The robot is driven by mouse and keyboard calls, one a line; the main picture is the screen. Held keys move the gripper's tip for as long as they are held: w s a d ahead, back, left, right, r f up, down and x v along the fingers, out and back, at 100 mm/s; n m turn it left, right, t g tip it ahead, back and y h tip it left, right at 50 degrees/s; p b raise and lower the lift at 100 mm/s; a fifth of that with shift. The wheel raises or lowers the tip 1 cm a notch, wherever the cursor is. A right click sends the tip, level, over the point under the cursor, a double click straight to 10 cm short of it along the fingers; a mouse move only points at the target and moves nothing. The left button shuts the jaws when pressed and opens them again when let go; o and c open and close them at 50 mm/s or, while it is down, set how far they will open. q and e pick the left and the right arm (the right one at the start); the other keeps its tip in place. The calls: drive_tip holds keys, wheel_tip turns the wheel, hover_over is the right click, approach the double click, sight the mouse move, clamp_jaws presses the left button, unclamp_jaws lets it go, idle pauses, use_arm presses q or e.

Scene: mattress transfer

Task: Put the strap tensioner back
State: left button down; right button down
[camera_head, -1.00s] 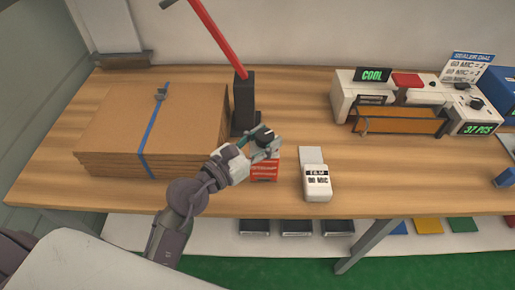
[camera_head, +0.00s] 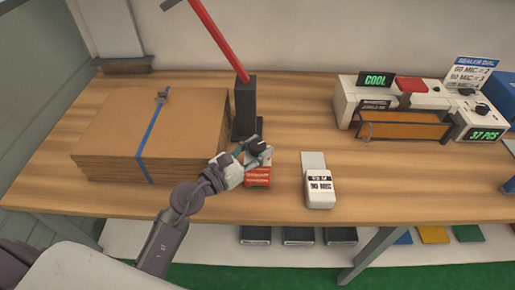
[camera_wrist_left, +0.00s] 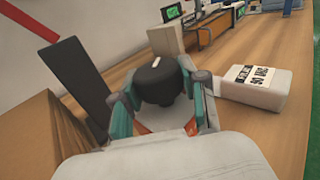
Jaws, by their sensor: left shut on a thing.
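My left gripper (camera_head: 257,149) is shut around a dark, round-topped piece, which I take to be the strap tensioner (camera_wrist_left: 160,78). In the left wrist view the dark piece sits upright between the teal fingers. A red block with white lettering (camera_head: 257,177) shows directly under the gripper at the table's front half; only orange-red edges show below the fingers in the wrist view. I cannot tell whether this block is part of the held thing or stands separately beneath it. My right gripper is not in view.
A strapped cardboard stack (camera_head: 120,140) lies left of the gripper. A black post (camera_head: 245,105) with a red lever stands just behind it. A white film block (camera_head: 320,191) is to the right. The sealer (camera_head: 420,95) stands back right. Bare table (camera_head: 290,125) lies between.

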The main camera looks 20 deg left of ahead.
use_arm(q)
drive_tip(key=c, duration=1)
unclamp_jaws()
drive_tip(key=shift+f, duration=0.15)
drive_tip(key=shift+c, duration=0.2)
drive_tip(key=o, duration=0.4)
drive_tip(key=shift+r, duration=0.3)
drive_tip(key=b+v, duration=0.4)
drive_tip(key=v, duration=0.8)
